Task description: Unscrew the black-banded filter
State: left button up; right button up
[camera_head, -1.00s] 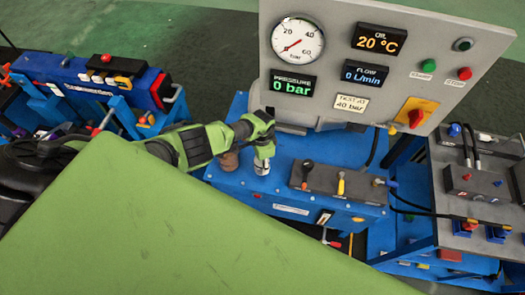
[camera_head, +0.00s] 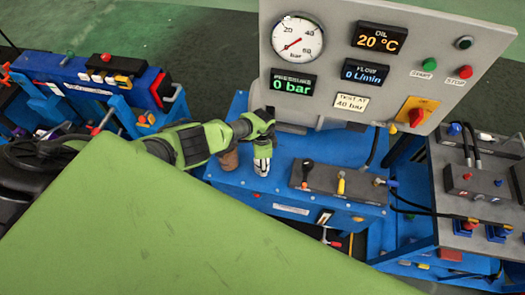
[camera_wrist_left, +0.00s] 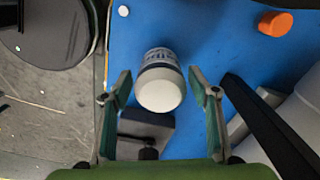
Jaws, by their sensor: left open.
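The black-banded filter (camera_wrist_left: 160,85) is a short white-and-grey canister with a dark band, above the blue bench top in the left wrist view. In the head view its lower part (camera_head: 261,168) shows below my left gripper (camera_head: 263,147). My left gripper (camera_wrist_left: 159,76) is open, with one green-padded finger on each side of the filter. Gaps show between the fingers and the filter, so it is not gripped. In the head view the fingers hide the filter's upper part. My right gripper is not in view.
A brown cylinder (camera_head: 229,160) stands just left of the filter. A valve block with levers (camera_head: 338,184) is to the right. The grey gauge panel (camera_head: 345,25) rises behind, showing 0 bar. An orange cap (camera_wrist_left: 275,23) is at the wrist view's upper right.

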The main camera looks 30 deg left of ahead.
pick_arm(q)
jog(key=m, duration=0.2)
jog(key=shift+m, duration=0.3)
jog(key=m+b, duration=0.1)
jog(key=m, duration=0.3)
jog(key=shift+m, duration=0.4)
jog(key=m+b, duration=0.1)
jog(key=m, duration=0.4)
jog(key=shift+a+f+m+b, duration=0.15)
jog(key=shift+m+b, duration=0.35)
jog(key=shift+m, duration=0.6)
jog(key=m, duration=0.3)
jog(key=shift+b, duration=0.35)
jog(key=m+b, duration=0.1)
jog(key=m, duration=0.2)
jog(key=shift+m+b, duration=0.5)
jog(key=shift+m, duration=0.7)
jog(key=shift+m+b, duration=0.55)
jog(key=shift+m, duration=0.45)
jog(key=m+b, duration=0.1)
jog(key=m, duration=0.2)
jog(key=shift+c, duration=0.4)
